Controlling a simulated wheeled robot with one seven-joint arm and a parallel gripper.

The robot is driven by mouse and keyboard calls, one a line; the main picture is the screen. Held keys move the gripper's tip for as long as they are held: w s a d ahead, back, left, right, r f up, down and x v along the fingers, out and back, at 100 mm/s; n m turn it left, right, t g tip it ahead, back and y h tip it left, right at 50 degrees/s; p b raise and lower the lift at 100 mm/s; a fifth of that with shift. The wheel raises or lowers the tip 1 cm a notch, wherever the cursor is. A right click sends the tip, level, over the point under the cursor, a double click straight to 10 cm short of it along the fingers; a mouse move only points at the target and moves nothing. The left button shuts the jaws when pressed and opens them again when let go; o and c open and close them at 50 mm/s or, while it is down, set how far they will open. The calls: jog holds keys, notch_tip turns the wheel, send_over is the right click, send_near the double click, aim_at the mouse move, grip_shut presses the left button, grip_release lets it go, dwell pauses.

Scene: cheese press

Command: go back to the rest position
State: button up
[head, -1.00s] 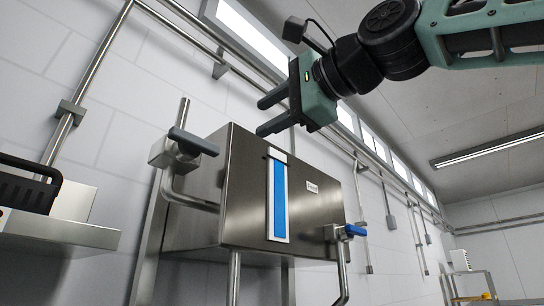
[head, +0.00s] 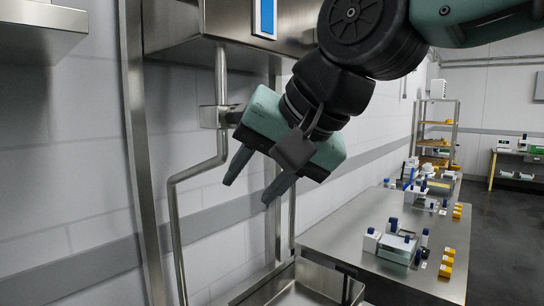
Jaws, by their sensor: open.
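My gripper (head: 250,190) is in the middle of the head view, with its green body tilted and its two dark fingers pointing down and left. The fingers are apart and nothing is between them. It is in front of the white wall and the metal pipes, below the steel box (head: 190,30) with the blue strip (head: 265,16). My arm comes in from the upper right.
A steel basin (head: 300,283) is below my gripper. A long steel table (head: 340,240) with white devices (head: 394,246) and yellow blocks (head: 446,263) stretches to the right. A shelf rack (head: 437,130) stands farther back. A vertical pipe (head: 222,100) runs left of the gripper.

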jog(key=s+d+f+n+g+h, duration=0.2)
jog(key=s+d+f, duration=0.3)
jog(key=f, duration=0.3)
jog(key=s+d+f+n+g+h, duration=0.1)
jog(key=s+d+f+n+h, duration=0.1)
jog(key=s+d+f, duration=0.3)
jog(key=s+d+f+n+g+h, duration=0.1)
jog(key=s+d+f, duration=0.4)
jog(key=f, duration=0.7)
jog(key=shift+d+n+g+h, duration=0.4)
jog(key=shift+d+n+g, duration=0.35)
jog(key=shift+n, duration=0.45)
jog(key=shift+w+a, duration=0.1)
jog(key=shift+a, duration=0.05)
